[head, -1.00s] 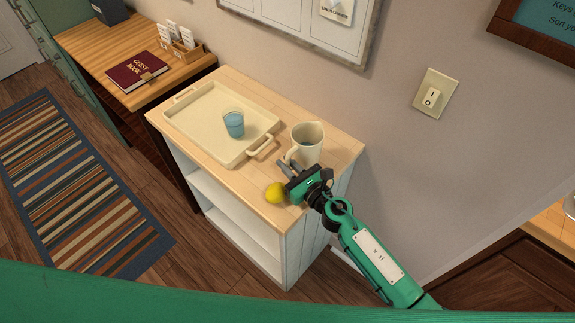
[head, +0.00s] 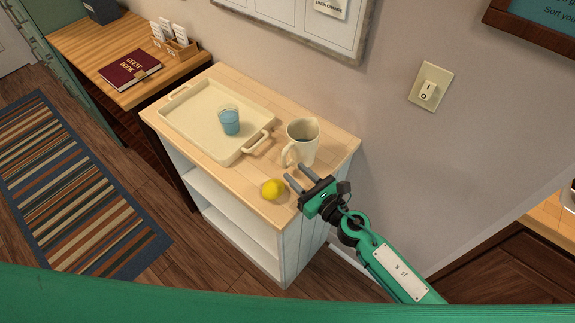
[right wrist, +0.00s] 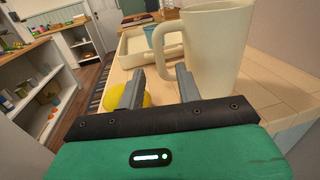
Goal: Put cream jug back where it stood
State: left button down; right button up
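The cream jug (head: 302,143) stands upright on the wooden top of a white shelf unit, right of the tray, its handle towards the front left. In the right wrist view the jug (right wrist: 215,50) is close, just beyond and to the right of my fingers. My right gripper (head: 294,172) is open and empty at the front right edge of the top, apart from the jug. Its two fingers (right wrist: 161,88) show spread in the right wrist view, with nothing between them but a view of the jug handle beyond. My left gripper is not in view.
A yellow lemon (head: 272,189) lies near the front edge, left of my right gripper. A cream tray (head: 190,118) holds a blue glass (head: 229,121). A wooden desk with a guest book (head: 130,68) is at the left. The wall is close behind the jug.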

jog(key=b+v, duration=0.1)
jog(key=v, duration=0.4)
jog(key=shift+s+d, duration=0.25)
jog(key=shift+s, duration=0.05)
